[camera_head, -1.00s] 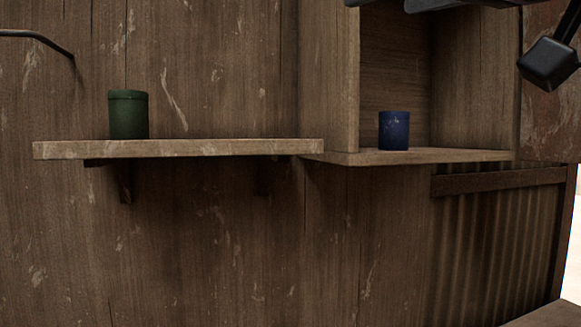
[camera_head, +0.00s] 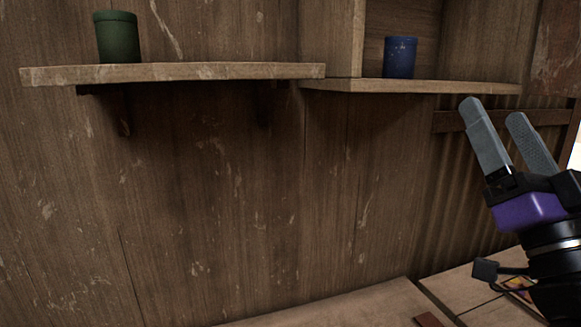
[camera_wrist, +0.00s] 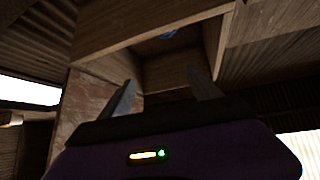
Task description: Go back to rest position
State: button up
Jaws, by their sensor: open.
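My gripper (camera_head: 492,112) is at the right of the head view, pointing up and to the left, with its two grey fingers apart and nothing between them. It is in front of the wall, below and to the right of the cubby shelf. In the wrist view my gripper (camera_wrist: 160,88) shows at the bottom, its fingers apart with the underside of a wooden box-like shelf beyond them.
A green cup (camera_head: 118,38) stands on the left wooden shelf (camera_head: 200,72). A blue cup (camera_head: 400,57) stands in the wooden cubby (camera_head: 450,87); a bit of blue shows in the wrist view (camera_wrist: 168,35). A wooden table (camera_head: 350,305) lies below. The space under the left shelf is clear.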

jog(key=s+f+m+g+h, duration=0.1)
jog(key=s+f+g+h, duration=0.3)
jog(key=f, duration=0.9)
jog(key=s+f+m+h, duration=0.1)
jog(key=s+f+h, duration=0.1)
jog(key=s+f, duration=0.8)
jog(key=s+a+f+n+g+y, duration=0.2)
jog(key=s+f+g, duration=0.2)
jog(key=s+f, duration=0.6)
jog(key=s+a+f+n+g+y, duration=0.2)
jog(key=s+a+f+g, duration=0.1)
jog(key=s+f, duration=0.8)
jog(key=shift+s+a+f+g, duration=0.25)
jog(key=shift+a+f+g, duration=0.15)
jog(key=shift+f, duration=0.4)
